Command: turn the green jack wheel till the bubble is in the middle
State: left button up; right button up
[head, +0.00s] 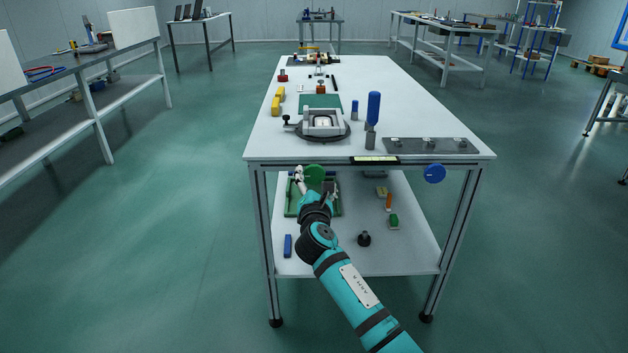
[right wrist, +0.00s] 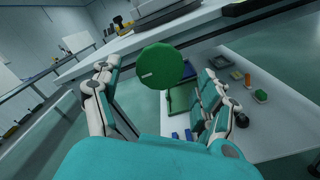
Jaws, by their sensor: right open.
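The green jack wheel (head: 315,172) is a round disc under the front edge of the table, left of the middle. In the right wrist view the green wheel (right wrist: 162,66) shows its face with a short pale mark near its left edge. My right gripper (head: 316,183) is open just in front of the wheel. In the wrist view the fingers of my right gripper (right wrist: 156,84) stand apart to either side of the wheel, with no clear contact. A pale yellow level strip (head: 376,160) sits on the front edge; its bubble is too small to make out. My left gripper is not in view.
A blue wheel (head: 434,174) hangs at the table's front right. A round fixture (head: 323,124) and a grey plate (head: 432,146) lie on the tabletop. The lower shelf (head: 340,262) holds a green tray (head: 291,208), a black knob (head: 364,239) and small blocks.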

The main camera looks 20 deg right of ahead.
aim_at(314, 177)
jog(key=shift+b+x, duration=0.4)
jog(key=shift+x, duration=1.5)
jog(key=c, duration=1.2)
jog(key=shift+m, duration=0.3)
